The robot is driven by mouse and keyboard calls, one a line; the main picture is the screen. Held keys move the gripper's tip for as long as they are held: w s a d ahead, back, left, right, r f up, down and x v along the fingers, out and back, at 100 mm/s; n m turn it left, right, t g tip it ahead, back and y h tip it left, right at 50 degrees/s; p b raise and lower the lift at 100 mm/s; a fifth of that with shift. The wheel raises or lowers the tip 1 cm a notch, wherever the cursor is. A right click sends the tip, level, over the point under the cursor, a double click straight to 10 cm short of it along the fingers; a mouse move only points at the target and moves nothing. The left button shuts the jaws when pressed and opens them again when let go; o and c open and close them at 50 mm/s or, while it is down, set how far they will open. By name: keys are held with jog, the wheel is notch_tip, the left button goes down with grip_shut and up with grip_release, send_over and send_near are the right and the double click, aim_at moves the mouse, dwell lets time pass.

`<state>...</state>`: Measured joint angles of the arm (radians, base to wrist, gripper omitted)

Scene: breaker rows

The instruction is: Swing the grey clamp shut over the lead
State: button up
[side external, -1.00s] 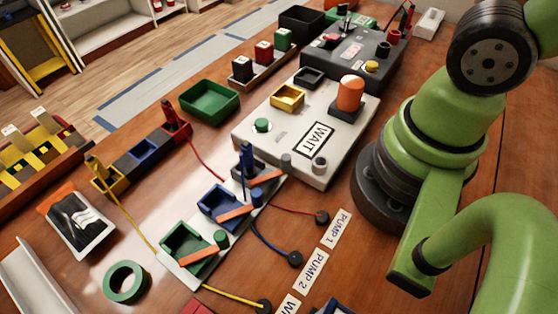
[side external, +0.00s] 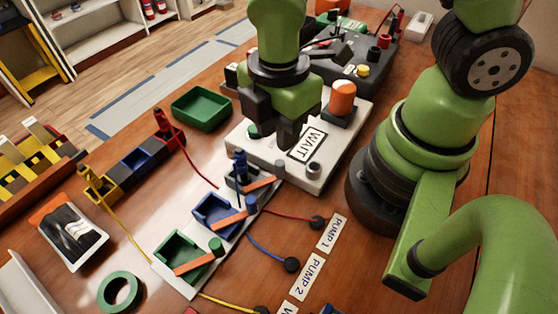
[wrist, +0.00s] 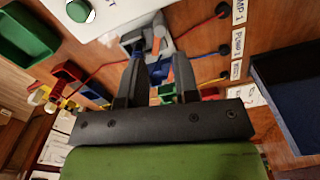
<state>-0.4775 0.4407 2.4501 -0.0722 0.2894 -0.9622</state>
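The grey clamp (side external: 241,183) is the far one of three on a pale strip. Its orange bar (side external: 261,183) lies out to the right, with a grey knob (side external: 280,169) at the end, not over the housing. A blue plug (side external: 240,163) stands upright at the grey clamp, and a blue lead (side external: 262,247) runs toward the row. My gripper (side external: 275,135) is above the white panel, beyond the clamp and apart from it. In the wrist view my gripper (wrist: 160,62) has its fingers apart with nothing held. The grey clamp is partly hidden there.
The blue clamp (side external: 216,213) and green clamp (side external: 181,254) stand nearer, each with its bar out. A green tray (side external: 200,108) and red holder (side external: 168,137) stand left. A green ring (side external: 105,292) lies in front.

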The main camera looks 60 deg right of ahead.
aim_at(279, 163)
notch_tip(279, 163, down, 8)
jog(key=shift+f, duration=0.15)
dwell(0.3)
grip_shut()
